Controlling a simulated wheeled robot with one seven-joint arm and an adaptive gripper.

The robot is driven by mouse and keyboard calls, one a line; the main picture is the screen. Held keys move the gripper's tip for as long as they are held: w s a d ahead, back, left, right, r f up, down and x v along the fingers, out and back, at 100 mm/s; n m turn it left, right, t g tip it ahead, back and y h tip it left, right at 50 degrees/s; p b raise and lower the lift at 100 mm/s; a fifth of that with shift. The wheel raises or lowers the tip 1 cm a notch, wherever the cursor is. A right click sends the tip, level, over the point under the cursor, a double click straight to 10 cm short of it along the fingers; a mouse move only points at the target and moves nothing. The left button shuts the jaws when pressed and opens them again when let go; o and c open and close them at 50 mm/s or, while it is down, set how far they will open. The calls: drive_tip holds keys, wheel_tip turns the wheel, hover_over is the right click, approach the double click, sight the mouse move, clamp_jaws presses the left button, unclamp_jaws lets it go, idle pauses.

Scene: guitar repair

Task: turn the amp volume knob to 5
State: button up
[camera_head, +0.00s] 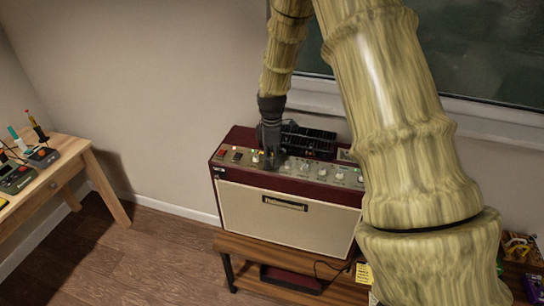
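The amp (285,205) is a dark red cabinet with a cream front, standing on a wooden bench. Its control panel (313,172) runs along the top front edge with a row of pale knobs and some switches. My gripper (271,163) is dark and points down at the left part of this panel. Its fingertips are at or just above the knobs there and hide part of the row. Whether it touches or grips a knob is too small to tell. The volume knob cannot be told from the others, and no numbers are readable.
A black ribbed object (309,140) lies on the amp's top, close behind the gripper. The wooden bench (240,245) has a yellow note (364,273) at its front. A wooden table (75,160) with pedals stands left. A window (480,50) is behind; open floor lies front left.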

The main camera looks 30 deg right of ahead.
drive_tip(key=shift+s+r, duration=0.1)
clamp_jaws()
